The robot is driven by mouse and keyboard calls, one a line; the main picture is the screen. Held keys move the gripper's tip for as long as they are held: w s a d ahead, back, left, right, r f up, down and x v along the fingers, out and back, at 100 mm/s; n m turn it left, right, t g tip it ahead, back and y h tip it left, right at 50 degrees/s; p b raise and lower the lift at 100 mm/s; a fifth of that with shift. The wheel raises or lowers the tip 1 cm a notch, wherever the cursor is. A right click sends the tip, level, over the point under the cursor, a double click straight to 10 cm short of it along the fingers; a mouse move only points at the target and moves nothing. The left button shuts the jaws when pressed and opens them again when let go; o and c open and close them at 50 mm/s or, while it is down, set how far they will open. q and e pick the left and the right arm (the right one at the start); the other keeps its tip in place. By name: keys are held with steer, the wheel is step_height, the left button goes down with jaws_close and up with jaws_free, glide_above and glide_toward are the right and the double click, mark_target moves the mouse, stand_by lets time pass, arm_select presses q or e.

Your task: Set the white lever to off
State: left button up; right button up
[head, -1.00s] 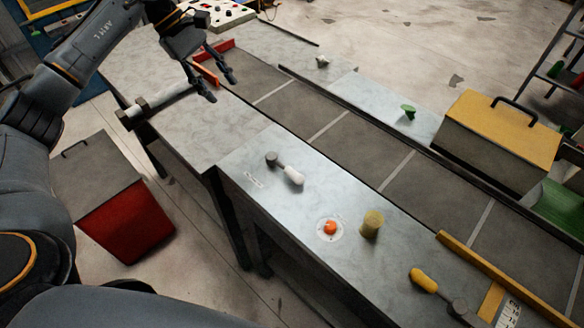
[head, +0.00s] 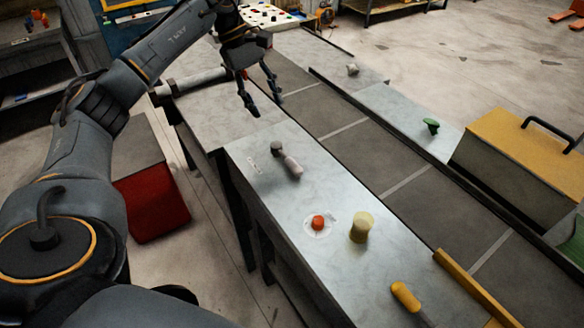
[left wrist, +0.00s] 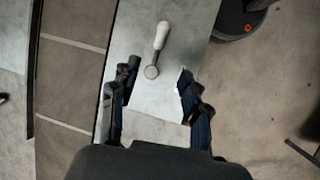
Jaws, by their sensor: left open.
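The white lever (head: 291,166) lies on the near metal worktop, its white handle pointing toward the front from a grey pivot (head: 277,148). A small label plate (head: 252,165) lies beside the pivot; its text is too small to read. My left gripper (head: 264,108) is open and empty above the worktop, beyond the lever and apart from it. In the left wrist view, the white lever (left wrist: 161,37) shows ahead of the open fingers of the left gripper (left wrist: 155,88), with its round pivot nearer to them. My right gripper is not in view.
A red button (head: 318,223) and a yellowish cylinder (head: 361,227) stand on the same worktop. A yellow-handled lever (head: 405,295) is farther front. The conveyor belt (head: 425,205) runs alongside. A green knob (head: 431,125) and a yellow-lidded box (head: 520,140) are across it.

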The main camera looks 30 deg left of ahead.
mark_target(290, 160)
arm_select(q)
steer(key=x, duration=0.5)
steer(key=p+x, duration=0.1)
steer(key=x, duration=0.5)
steer(key=p+x, duration=0.1)
steer(key=x, duration=0.4)
steer(key=shift+a+f, duration=0.25)
steer(key=shift+f, duration=0.1)
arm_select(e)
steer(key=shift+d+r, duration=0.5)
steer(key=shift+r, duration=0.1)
arm_select(q)
steer(key=shift+c, duration=0.4)
jaws_close()
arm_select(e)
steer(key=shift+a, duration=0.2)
